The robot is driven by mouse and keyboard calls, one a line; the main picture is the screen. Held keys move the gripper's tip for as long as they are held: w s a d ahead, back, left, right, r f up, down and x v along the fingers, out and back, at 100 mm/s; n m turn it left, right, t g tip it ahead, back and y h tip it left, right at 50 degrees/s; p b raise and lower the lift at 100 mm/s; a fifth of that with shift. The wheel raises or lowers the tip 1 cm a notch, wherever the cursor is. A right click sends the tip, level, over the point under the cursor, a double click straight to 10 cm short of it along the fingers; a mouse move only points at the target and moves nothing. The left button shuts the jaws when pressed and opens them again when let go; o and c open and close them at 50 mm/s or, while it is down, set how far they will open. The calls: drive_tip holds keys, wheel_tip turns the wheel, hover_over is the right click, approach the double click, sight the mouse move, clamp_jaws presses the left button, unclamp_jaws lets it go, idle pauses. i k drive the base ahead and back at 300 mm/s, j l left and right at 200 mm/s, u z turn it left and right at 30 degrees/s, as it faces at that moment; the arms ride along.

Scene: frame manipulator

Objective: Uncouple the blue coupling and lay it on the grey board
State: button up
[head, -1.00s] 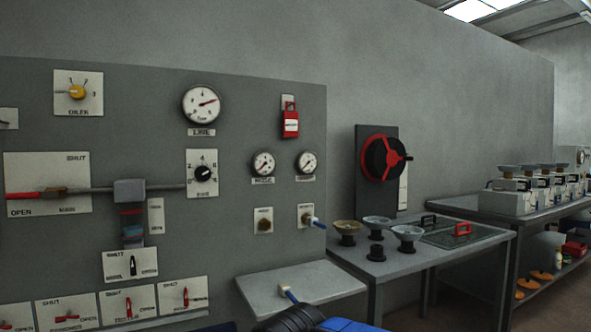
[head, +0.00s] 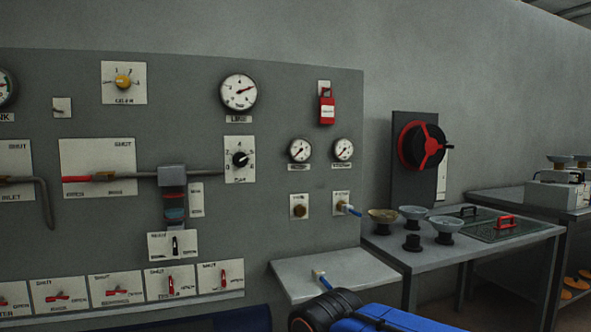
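A blue coupling (head: 351,210) sits on a brass fitting on a small white plate (head: 338,203) at the lower right of the grey wall panel. It juts out to the right and looks joined to the fitting. Below it a light grey board (head: 375,272) stands out from the panel like a shelf. A short blue piece with a pale end (head: 320,277) shows at this board; I cannot tell whether it lies on it or is fixed there.
Left of the coupling is a similar plate with a brass fitting (head: 299,206). Gauges, levers and a red lock (head: 327,107) cover the panel. A table (head: 430,260) with several funnel-shaped cups and a red handle (head: 505,222) stands to the right.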

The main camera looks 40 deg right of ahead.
sight(346, 209)
drive_tip(key=l+z, duration=0.1)
drive_tip(key=z, duration=0.25)
drive_tip(key=l+z, duration=0.1)
drive_tip(key=z, duration=0.3)
drive_tip(key=l+z, duration=0.1)
drive_tip(key=z, duration=0.25)
